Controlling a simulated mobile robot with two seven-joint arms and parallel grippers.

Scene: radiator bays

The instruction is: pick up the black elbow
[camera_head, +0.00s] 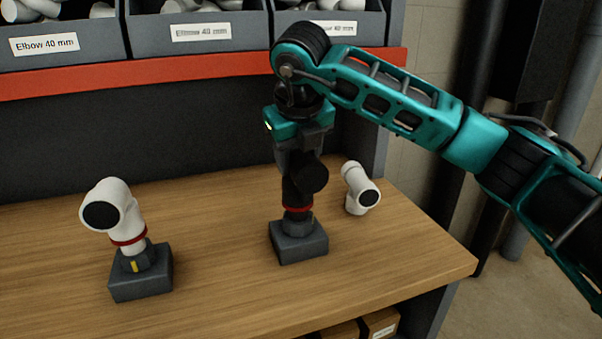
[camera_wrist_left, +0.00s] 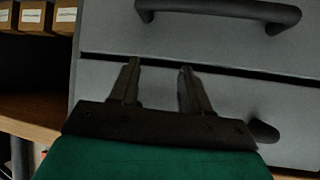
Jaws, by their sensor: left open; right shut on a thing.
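The black elbow (camera_head: 308,180) stands upright on a grey square base (camera_head: 299,245), with a red ring (camera_head: 297,209) at its foot. Its round dark opening faces the lower right. My right gripper (camera_head: 303,155) comes down on it from above and is shut on its upper part. The fingers and the dark elbow blend together, so the exact grip line is hard to see. My left gripper (camera_wrist_left: 157,85) is open and empty in the left wrist view, in front of a grey drawer front (camera_wrist_left: 215,105). It is not in the head view.
A white elbow (camera_head: 114,212) stands on another grey base (camera_head: 141,276) at left. A loose white elbow (camera_head: 357,187) lies just right of the black one. Labelled bins (camera_head: 195,50) stand behind, above a red rail (camera_head: 130,72). A drawer handle (camera_wrist_left: 220,9) is near my left fingers.

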